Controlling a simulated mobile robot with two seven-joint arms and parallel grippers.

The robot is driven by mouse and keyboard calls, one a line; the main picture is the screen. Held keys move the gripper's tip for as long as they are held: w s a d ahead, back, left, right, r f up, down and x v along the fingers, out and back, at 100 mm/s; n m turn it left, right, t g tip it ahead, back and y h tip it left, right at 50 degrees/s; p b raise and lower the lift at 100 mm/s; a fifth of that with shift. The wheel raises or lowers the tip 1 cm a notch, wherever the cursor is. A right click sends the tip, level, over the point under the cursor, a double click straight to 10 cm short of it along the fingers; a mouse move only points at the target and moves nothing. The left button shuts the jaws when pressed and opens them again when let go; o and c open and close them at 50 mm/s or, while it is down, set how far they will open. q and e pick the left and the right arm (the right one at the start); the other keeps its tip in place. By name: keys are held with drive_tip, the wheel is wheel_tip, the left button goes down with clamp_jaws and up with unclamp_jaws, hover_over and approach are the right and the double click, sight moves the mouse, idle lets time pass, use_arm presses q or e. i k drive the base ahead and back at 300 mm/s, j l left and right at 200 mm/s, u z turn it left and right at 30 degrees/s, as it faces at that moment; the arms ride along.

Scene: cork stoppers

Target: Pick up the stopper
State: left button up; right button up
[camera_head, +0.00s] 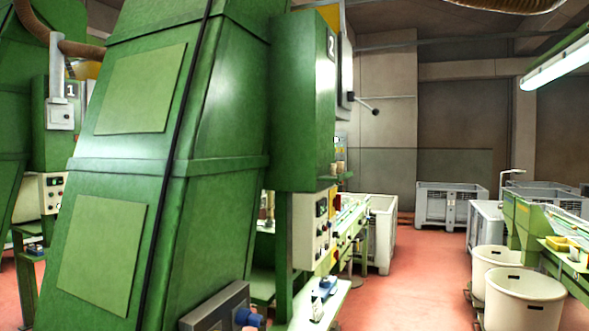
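I cannot make out a stopper for certain in the head view. A small pale, brownish thing (339,168) sits beside the green box of the machine marked 2, too small to name. Neither of my grippers shows in the view, and no part of my arms can be made out.
A large green machine (150,180) fills the left and centre, close to me. A control panel (311,226) and a bench (312,308) stand at its right. Two white tubs (523,302) and a green conveyor (528,222) stand at right. Red floor (420,280) is clear between.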

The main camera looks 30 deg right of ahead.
sight(340, 164)
drive_tip(key=i+l+u, duration=0.1)
drive_tip(key=l+u, duration=0.5)
drive_tip(key=l, duration=0.2)
drive_tip(key=l+u, duration=0.3)
drive_tip(key=l, duration=0.6)
drive_tip(key=l+u, duration=0.1)
drive_tip(key=l, duration=0.8)
drive_tip(key=k+l, duration=0.1)
drive_tip(key=l, duration=0.85)
drive_tip(key=u, duration=0.05)
